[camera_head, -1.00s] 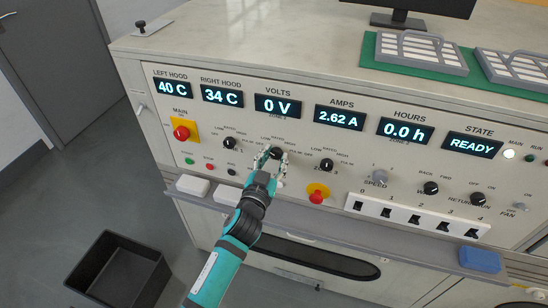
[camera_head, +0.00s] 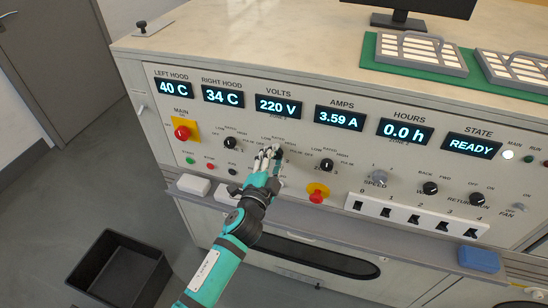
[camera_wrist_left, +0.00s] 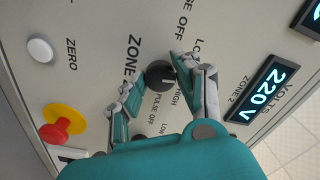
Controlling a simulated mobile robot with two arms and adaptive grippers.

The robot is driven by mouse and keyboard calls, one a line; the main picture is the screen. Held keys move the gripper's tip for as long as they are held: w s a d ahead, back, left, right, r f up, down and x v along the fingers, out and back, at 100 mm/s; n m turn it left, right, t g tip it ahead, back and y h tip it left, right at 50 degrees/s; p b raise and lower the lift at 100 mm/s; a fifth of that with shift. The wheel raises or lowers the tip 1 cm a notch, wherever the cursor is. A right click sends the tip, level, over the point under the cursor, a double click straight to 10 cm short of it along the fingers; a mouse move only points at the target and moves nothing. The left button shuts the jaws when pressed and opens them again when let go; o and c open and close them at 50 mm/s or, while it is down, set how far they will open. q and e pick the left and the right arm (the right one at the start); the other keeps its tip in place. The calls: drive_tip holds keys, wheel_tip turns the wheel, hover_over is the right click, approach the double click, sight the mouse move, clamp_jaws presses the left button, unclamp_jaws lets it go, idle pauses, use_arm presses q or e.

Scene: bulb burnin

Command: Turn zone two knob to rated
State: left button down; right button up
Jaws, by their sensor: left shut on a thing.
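The zone two knob (camera_wrist_left: 157,73) is a round black knob on the sloping panel, with a pale pointer mark on the side toward the right-hand finger in the left wrist view. My left gripper (camera_wrist_left: 153,82) is shut on it, one finger on either side. In the head view my left gripper (camera_head: 270,155) covers most of the knob. The labels LOW and HIGH show near the right-hand finger; the RATED label is hidden in the wrist view. The volts display (camera_head: 278,106) reads 220 V; it also shows in the wrist view (camera_wrist_left: 260,92). My right gripper is not in view.
Similar knobs stand to the left (camera_head: 230,143) and right (camera_head: 327,165). The amps display (camera_head: 340,118) reads 3.59 A. A red button on yellow (camera_head: 317,195) sits below right. A ledge (camera_head: 330,223) runs below the panel.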

use_arm(q)
drive_tip(key=shift+m, duration=0.7)
drive_tip(key=c, duration=0.9)
unclamp_jaws()
drive_tip(key=shift+c, duration=0.2)
drive_tip(key=v, duration=1.2)
